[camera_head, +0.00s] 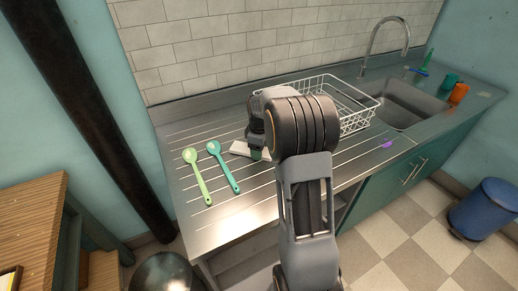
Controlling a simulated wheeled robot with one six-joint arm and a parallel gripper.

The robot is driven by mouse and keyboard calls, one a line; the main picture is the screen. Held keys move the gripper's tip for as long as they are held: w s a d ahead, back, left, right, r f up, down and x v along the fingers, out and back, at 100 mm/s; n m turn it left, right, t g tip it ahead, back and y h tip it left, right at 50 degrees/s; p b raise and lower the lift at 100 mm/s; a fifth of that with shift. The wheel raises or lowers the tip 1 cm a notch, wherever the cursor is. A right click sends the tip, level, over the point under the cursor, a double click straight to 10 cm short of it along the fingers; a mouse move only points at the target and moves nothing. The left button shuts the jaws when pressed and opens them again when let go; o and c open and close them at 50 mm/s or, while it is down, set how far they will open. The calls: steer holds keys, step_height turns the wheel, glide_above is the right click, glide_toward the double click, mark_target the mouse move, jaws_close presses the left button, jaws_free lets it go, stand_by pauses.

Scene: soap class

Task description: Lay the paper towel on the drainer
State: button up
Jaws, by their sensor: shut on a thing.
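A white piece, which looks like the paper towel (239,148), shows at the left of my gripper (257,153). My gripper points down and is shut on it, low over the ribbed metal draining surface (238,219). My wrist and arm hide part of the gripper and the surface behind. I cannot tell whether the towel touches the metal. A white wire dish rack (357,121) stands behind and right of my gripper, partly hidden by my arm.
A light green spoon (196,174) and a teal spoon (224,168) lie left of the gripper. A purple item (387,144) lies near the front edge. The sink (409,101) and tap (374,42) are at right. A tiled wall (220,45) stands behind.

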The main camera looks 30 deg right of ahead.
steer(key=shift+f, duration=0.1)
steer(key=o, duration=0.9)
step_height(320, 180, up, 11)
steer(key=s+a+r+m+t, duration=0.2)
steer(key=s+a+r+m, duration=0.15)
steer(key=s+a, duration=0.5)
steer(key=s+a+f+m, duration=0.2)
steer(key=s+f, duration=0.1)
steer(key=s, duration=0.3)
steer(key=s+a+f+m+t, duration=0.1)
steer(key=s+a+f+m, duration=0.2)
steer(key=s, duration=0.2)
steer(key=shift+s+a+t, duration=0.15)
steer(key=shift+s+t, duration=0.15)
steer(key=shift+s, duration=0.05)
steer(key=shift+m, duration=0.25)
